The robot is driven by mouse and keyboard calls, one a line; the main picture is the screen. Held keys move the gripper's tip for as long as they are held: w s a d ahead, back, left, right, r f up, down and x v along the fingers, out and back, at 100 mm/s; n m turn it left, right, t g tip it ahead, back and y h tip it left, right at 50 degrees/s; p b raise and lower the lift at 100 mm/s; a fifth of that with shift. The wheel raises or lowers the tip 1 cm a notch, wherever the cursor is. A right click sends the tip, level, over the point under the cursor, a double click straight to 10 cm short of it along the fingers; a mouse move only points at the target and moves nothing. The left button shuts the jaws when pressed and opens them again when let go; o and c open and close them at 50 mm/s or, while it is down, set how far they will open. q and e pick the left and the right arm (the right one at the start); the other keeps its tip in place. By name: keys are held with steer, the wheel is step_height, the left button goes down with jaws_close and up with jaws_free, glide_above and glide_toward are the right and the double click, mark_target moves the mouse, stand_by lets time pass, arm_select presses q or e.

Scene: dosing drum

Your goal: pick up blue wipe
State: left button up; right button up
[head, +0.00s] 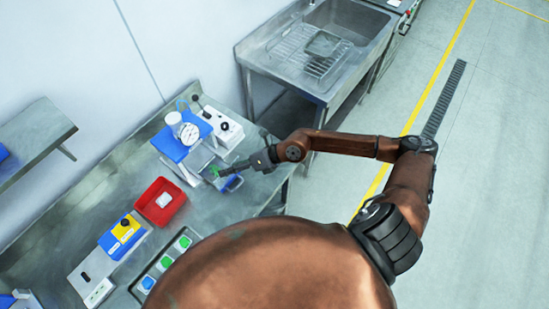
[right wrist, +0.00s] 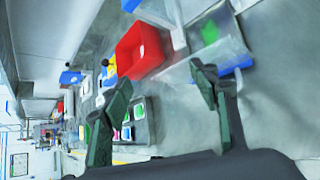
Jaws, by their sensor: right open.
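A small blue piece (head: 232,183), which may be the blue wipe, lies on the bench near the front edge, beside a clear tray-like item. In the right wrist view a blue strip (right wrist: 242,66) shows partly behind one finger. My right gripper (head: 222,171) reaches in from the right, close to the blue piece; I cannot tell whether it touches. In the right wrist view its two fingers (right wrist: 160,76) stand wide apart with nothing clearly between them. My left gripper does not show.
A red bin (head: 174,191) with a white item inside stands left of the gripper. A blue block (head: 187,131) with white parts stands behind. A yellow and blue box (head: 122,233) and a tray of coloured squares (head: 158,268) stand nearer. A steel sink (head: 348,20) is at the back.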

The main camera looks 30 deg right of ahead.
steer(key=d+f+h, duration=0.2)
steer(key=d+f, duration=0.1)
steer(key=d, duration=0.4)
steer(key=w+d+f+n+g+h, duration=0.1)
steer(key=d+f+h, duration=0.2)
steer(key=d, duration=0.4)
steer(key=w+d+f+n+h, duration=0.1)
steer(key=d+f+h, duration=0.2)
steer(key=d, duration=0.4)
steer(key=shift+f+g, duration=0.15)
steer(key=shift+g, duration=0.25)
steer(key=p+x, duration=0.2)
steer(key=x, duration=0.3)
steer(key=shift+f, duration=0.45)
steer(key=c, duration=0.9)
steer(key=shift+r, duration=0.1)
steer(key=shift+c, duration=0.2)
